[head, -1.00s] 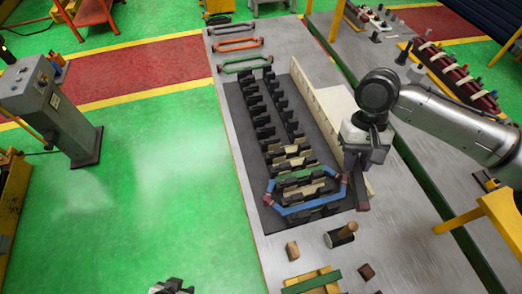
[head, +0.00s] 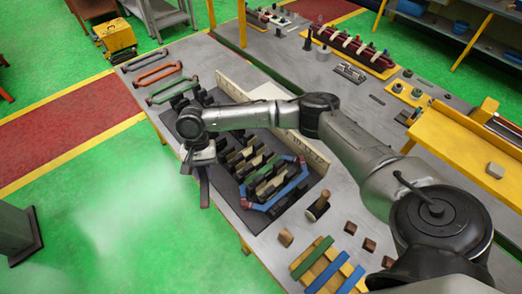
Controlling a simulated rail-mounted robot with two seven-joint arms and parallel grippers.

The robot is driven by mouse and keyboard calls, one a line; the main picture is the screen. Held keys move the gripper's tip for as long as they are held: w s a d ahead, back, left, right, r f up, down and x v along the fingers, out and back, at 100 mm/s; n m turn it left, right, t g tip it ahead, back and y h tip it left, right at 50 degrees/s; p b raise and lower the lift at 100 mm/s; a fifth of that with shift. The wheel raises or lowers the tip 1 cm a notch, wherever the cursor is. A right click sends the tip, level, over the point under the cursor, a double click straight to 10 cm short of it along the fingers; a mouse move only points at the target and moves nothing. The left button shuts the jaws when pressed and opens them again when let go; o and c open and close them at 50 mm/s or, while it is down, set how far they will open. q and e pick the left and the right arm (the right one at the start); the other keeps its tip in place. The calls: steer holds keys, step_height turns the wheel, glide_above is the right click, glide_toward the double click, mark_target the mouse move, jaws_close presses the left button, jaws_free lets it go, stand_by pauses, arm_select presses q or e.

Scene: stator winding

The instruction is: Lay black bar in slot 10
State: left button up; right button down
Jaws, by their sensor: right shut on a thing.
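My right gripper (head: 203,170) is at the left edge of the slotted stator block, above it or just beside it. It is shut on a dark bar (head: 204,193), the black bar, which points down below the jaws. The stator's black base (head: 232,192) carries rows of dark teeth with cream and green pieces between them. A blue coil (head: 262,207) with reddish corners lies around the near end. My left gripper is out of view.
Red (head: 158,73) and green (head: 165,90) coil frames lie at the far table end. A long cream wall (head: 312,152) stands along the stator's right side. A wooden-handled tool (head: 319,205), small blocks and green and blue bars (head: 334,272) lie nearer.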

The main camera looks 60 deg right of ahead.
steer(key=s+d+f+m+t, duration=0.1)
steer(key=s+d+f+m, duration=0.1)
steer(key=d+f+m, duration=0.2)
steer(key=s+d+f+m+t, duration=0.1)
steer(key=s+d+f+m, duration=0.2)
steer(key=d+f, duration=0.3)
steer(key=s+d+f+m+t+y+b, duration=0.1)
steer(key=s+d+f+m+t, duration=0.1)
steer(key=d, duration=1)
steer(key=shift+s+d+f+m, duration=0.15)
steer(key=shift+s+f+m, duration=0.15)
steer(key=shift+f+m, duration=0.4)
steer(key=shift+s+d+f+m, duration=0.1)
steer(key=shift+s+f+m, duration=0.2)
steer(key=shift+f+m, duration=0.4)
steer(key=shift+f+b, duration=0.85)
steer(key=shift+b, duration=0.25)
steer(key=shift+f, duration=0.65)
steer(key=shift+f, duration=0.1)
steer(key=shift+f+b, duration=0.4)
steer(key=shift+f, duration=0.55)
